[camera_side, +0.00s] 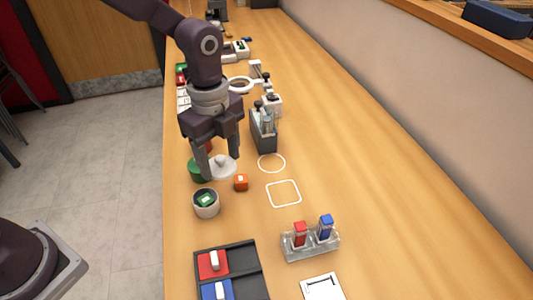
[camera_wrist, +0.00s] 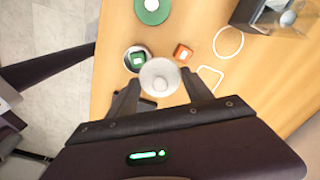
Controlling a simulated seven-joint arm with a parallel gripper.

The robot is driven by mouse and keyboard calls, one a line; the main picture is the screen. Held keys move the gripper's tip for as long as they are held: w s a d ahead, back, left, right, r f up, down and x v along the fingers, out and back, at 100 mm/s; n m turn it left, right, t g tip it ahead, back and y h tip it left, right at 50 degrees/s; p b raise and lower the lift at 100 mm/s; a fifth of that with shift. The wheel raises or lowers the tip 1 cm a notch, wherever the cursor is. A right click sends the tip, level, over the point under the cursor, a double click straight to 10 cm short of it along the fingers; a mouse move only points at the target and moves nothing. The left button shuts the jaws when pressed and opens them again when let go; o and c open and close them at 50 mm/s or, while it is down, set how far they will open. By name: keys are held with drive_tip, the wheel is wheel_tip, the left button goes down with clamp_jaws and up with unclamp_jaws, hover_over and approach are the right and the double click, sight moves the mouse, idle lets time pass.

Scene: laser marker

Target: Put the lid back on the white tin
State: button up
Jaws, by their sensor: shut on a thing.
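The white lid (camera_side: 224,172) is a round disc with a small knob. My gripper (camera_side: 220,162) is shut on it and holds it above the table. The white tin (camera_side: 206,209) stands open and upright near the table's left edge, with a green block (camera_side: 206,200) inside. In the side view the lid is behind the tin, not over it. In the wrist view the lid (camera_wrist: 160,78) is between my fingers (camera_wrist: 160,84) and hides part of the tin's rim (camera_wrist: 127,64).
An orange block (camera_side: 241,182) lies beside the tin. A green lidded round thing (camera_side: 195,172) stands behind it, partly hidden by my finger. A clear stand (camera_side: 311,246) with red and blue pieces and a dark tray (camera_side: 237,258) are in front. The table's right side is clear.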

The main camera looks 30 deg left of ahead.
drive_tip(key=shift+s+a+f, duration=0.45)
drive_tip(key=shift+s+f, duration=0.25)
drive_tip(key=shift+f, duration=0.4)
drive_tip(key=shift+s+a+f, duration=0.45)
drive_tip(key=shift+s+f, duration=0.2)
drive_tip(key=shift+f, duration=0.45)
drive_tip(key=shift+s+a+f, duration=0.45)
drive_tip(key=shift+s+f, duration=0.25)
drive_tip(key=shift+f, duration=0.4)
drive_tip(key=shift+f, duration=0.15)
drive_tip(key=o, duration=1.7)
drive_tip(key=shift+o, duration=0.2)
wheel_tip(320, 180, up, 7)
clamp_jaws()
